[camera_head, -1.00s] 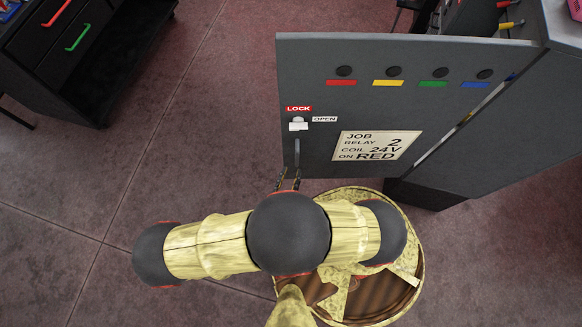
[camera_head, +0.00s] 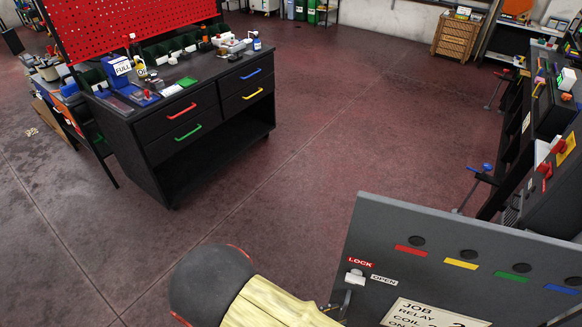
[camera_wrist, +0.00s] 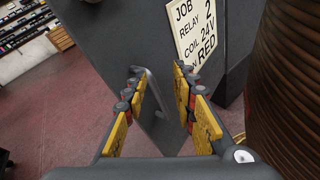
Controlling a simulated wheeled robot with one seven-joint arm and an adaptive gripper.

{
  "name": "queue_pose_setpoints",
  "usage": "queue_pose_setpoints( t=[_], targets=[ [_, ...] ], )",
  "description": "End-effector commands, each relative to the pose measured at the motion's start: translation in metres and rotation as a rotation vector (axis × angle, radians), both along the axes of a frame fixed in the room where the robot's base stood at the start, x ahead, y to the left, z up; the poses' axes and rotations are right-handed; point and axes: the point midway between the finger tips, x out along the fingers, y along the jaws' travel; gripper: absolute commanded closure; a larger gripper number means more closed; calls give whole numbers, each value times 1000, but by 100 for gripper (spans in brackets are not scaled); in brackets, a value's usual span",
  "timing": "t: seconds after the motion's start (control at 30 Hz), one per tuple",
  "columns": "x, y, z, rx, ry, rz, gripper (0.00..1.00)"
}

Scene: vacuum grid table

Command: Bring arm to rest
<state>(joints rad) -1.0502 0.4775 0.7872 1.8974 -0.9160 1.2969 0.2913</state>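My gripper (camera_wrist: 158,74) is open in the wrist view, its two yellow-padded fingers apart with nothing held between them. The grey metal door handle (camera_wrist: 150,92) shows between the fingers, on the grey cabinet door; I cannot tell how far beyond the tips it is. My arm (camera_head: 262,303) enters at the bottom of the head view, with most of it and the gripper out of frame or hidden. The grey door (camera_head: 395,232) stands at the lower right, with a LOCK/OPEN latch (camera_head: 355,277) and a job card (camera_head: 425,315).
A black workbench (camera_head: 180,160) with coloured drawer handles and a red pegboard (camera_head: 130,30) stands at the upper left. Dark benches with tools line the right side. The dark red floor (camera_head: 320,110) between them is clear. A brown ribbed surface fills the wrist view's right edge.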

Motion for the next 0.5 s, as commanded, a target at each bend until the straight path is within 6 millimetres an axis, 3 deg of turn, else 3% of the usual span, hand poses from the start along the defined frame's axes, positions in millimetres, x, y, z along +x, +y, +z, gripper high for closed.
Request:
queue_pose_setpoints(
  t=[0.5],
  targets=[
    [10,-24,130,646,-213,-678,73]
  ],
)
